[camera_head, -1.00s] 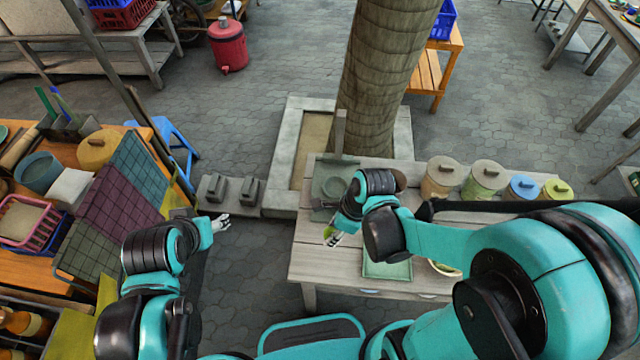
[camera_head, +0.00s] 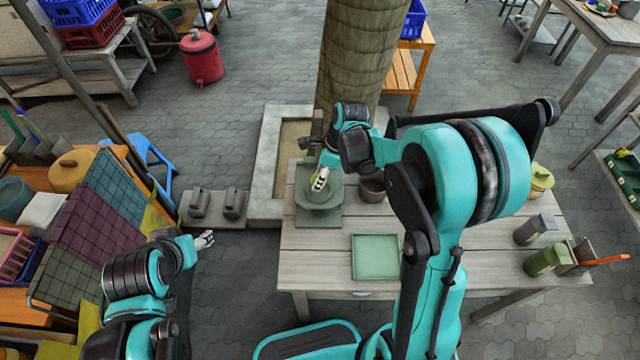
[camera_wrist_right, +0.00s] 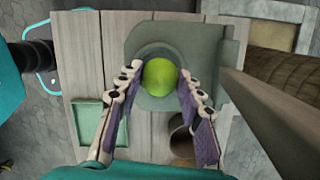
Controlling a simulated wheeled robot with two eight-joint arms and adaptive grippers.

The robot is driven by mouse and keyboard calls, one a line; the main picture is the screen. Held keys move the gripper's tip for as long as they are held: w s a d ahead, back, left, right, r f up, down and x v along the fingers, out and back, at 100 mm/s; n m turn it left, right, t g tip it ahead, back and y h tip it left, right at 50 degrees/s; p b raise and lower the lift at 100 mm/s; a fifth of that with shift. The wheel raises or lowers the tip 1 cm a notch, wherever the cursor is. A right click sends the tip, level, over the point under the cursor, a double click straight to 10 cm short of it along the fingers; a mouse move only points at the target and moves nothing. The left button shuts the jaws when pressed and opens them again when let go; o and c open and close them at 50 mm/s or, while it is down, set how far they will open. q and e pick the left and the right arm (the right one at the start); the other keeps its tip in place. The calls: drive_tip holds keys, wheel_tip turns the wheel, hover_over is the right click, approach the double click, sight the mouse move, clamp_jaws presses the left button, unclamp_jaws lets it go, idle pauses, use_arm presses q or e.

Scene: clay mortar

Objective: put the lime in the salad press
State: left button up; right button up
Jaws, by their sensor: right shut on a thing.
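The lime (camera_wrist_right: 160,77) is a bright green ball between the fingers of my right gripper (camera_head: 319,182), with a finger on each side of it. The grey-green salad press (camera_head: 319,217) stands at the left end of the table, with a round bowl and a flat base. In the right wrist view the lime appears over the round bowl of the press (camera_wrist_right: 195,38). I cannot tell how high it is above the bowl. My left gripper (camera_head: 205,239) is empty, off to the left of the table, too small to judge its opening.
On the wooden table (camera_head: 315,262) a square green tray (camera_head: 377,257) lies in front of the press. A dark bowl (camera_head: 372,188) stands just right of the press. Several canisters stand at the table's right side. A tree trunk (camera_head: 362,70) rises behind.

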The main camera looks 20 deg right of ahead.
wheel_tip(320, 180, down, 4)
drive_tip(key=shift+w+r+b, duration=0.1)
drive_tip(key=shift+b, duration=0.5)
drive_tip(key=shift+r, duration=0.1)
drive_tip(key=shift+f, duration=0.2)
drive_tip(key=o, duration=1.1)
drive_tip(key=shift+o, duration=0.2)
drive_tip(key=shift+r, duration=0.1)
